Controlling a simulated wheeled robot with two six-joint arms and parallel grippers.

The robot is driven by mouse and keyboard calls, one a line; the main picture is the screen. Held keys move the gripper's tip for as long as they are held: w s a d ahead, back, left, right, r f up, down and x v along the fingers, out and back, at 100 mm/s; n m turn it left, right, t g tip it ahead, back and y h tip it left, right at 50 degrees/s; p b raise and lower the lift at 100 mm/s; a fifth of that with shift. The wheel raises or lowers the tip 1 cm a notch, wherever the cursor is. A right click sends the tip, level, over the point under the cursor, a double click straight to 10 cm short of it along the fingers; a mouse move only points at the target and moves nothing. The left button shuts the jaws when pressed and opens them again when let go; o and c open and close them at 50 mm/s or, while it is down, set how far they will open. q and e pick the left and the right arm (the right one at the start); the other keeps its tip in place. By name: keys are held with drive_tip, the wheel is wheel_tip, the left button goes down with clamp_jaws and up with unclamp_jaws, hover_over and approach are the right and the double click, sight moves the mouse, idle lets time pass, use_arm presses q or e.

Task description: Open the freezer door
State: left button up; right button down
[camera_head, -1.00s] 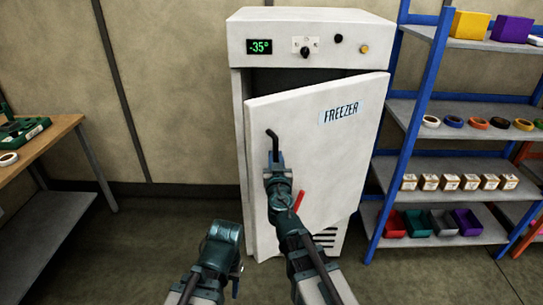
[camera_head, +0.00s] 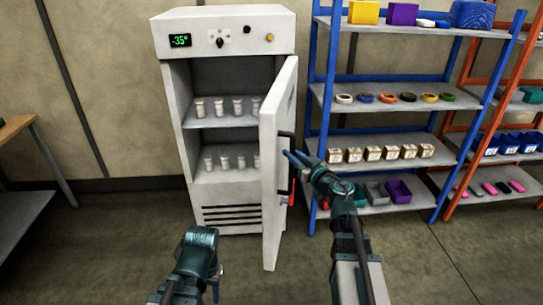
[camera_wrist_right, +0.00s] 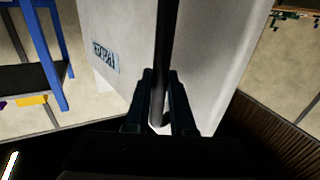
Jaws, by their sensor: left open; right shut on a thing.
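The white freezer (camera_head: 228,41) stands against the wall with its door (camera_head: 270,160) swung wide out from the right side, seen almost edge-on. The inside shows, with shelves holding several small white containers (camera_head: 219,107). The dark door handle (camera_head: 280,140) is on the door's right-facing front; it also shows as a bar in the right wrist view (camera_wrist_right: 160,50). My right gripper (camera_head: 296,158) is shut on the handle, one finger on each side of the bar in the wrist view (camera_wrist_right: 158,92). My left gripper (camera_head: 214,284) is open, low in front of the freezer, its fingers mostly hidden.
A blue shelf rack (camera_head: 322,80) with tapes, boxes and bins stands right of the freezer, close behind the opened door and my right arm. An orange rack (camera_head: 490,95) is further right. A wooden table (camera_head: 14,128) is at the left. Floor in front is clear.

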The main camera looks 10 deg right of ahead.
drive_tip(key=s+d+n+g+y, duration=0.1)
drive_tip(key=d+y, duration=0.3)
drive_tip(key=d, duration=1.7)
drive_tip(key=shift+s+d+n+g, duration=0.2)
drive_tip(key=shift+s+n+g, duration=0.25)
drive_tip(key=shift+n, duration=0.45)
drive_tip(key=shift+r, duration=0.1)
drive_tip(key=c, duration=0.8)
unclamp_jaws()
drive_tip(key=shift+w+a, duration=0.15)
drive_tip(key=shift+o, duration=0.2)
drive_tip(key=shift+s, duration=0.2)
drive_tip(key=v, duration=1.3)
drive_tip(key=shift+s+d, duration=0.25)
drive_tip(key=shift+d, duration=0.05)
drive_tip(key=shift+f, duration=0.25)
